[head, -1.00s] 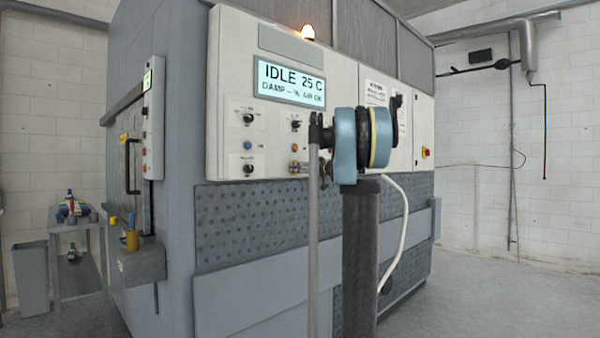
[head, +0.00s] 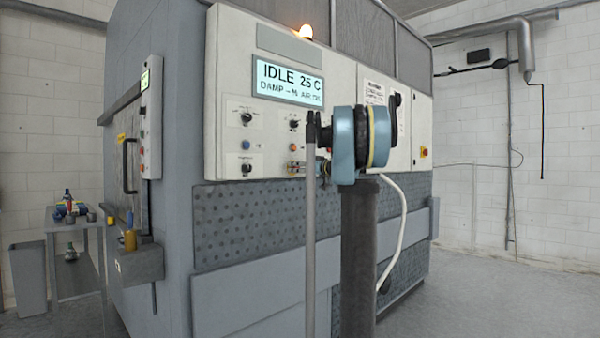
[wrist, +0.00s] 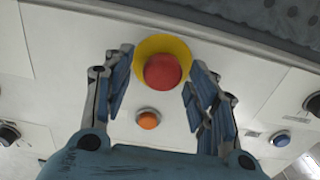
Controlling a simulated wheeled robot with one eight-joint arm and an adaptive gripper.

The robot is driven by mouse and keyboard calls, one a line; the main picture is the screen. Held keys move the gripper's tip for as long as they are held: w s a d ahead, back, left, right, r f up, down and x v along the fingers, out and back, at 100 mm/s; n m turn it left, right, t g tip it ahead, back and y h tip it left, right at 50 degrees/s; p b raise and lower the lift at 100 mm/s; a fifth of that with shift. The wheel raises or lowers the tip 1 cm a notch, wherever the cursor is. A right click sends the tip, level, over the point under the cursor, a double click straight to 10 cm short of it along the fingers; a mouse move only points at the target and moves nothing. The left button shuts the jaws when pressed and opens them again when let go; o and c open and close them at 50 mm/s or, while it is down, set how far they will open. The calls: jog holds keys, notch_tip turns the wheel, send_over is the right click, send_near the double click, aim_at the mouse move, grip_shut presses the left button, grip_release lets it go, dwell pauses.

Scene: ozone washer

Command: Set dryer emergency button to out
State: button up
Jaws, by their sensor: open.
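The emergency button is a red mushroom head (wrist: 163,71) on a yellow collar (wrist: 149,47), on the pale panel in the wrist view. My gripper (wrist: 161,62) is open, with one blue-grey finger on each side of the red head. Small gaps show between the head and the fingers, so it is not gripped. In the head view my arm partly covers this lower part of the panel, and the button cannot be made out clearly. The dryer's control panel (head: 272,130) has a lit display (head: 289,81) reading IDLE 25 C.
An orange button (wrist: 148,119) sits close to the emergency button in the wrist view. A blue button (wrist: 280,139) and dark knobs are nearby. A red-and-yellow switch (head: 423,153) is at the panel's far right. Open floor (head: 480,295) lies at the right.

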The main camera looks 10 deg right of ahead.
jog(key=v, duration=1.2)
jog(key=shift+f, duration=0.1)
jog(key=s+a+f+m+g+h, duration=0.1)
jog(key=s+a+f+g, duration=0.3)
jog(key=s+a+f, duration=0.5)
jog(key=s+a+f+m+g+h, duration=0.15)
jog(key=s+a+f+g, duration=0.3)
jog(key=s+f, duration=0.85)
jog(key=s+d+f+m+g+h, duration=0.2)
jog(key=s+d+f+h, duration=0.1)
jog(key=s+f, duration=0.9)
jog(key=s+d+f+m+g+h, duration=0.2)
jog(key=s+f+h, duration=0.3)
jog(key=s+f, duration=0.7)
notch_tip(320, 180, down, 2)
jog(key=shift+s+d+f, duration=0.15)
jog(key=shift+s+d, duration=0.2)
jog(key=shift+d, duration=0.4)
jog(key=shift+m, duration=0.25)
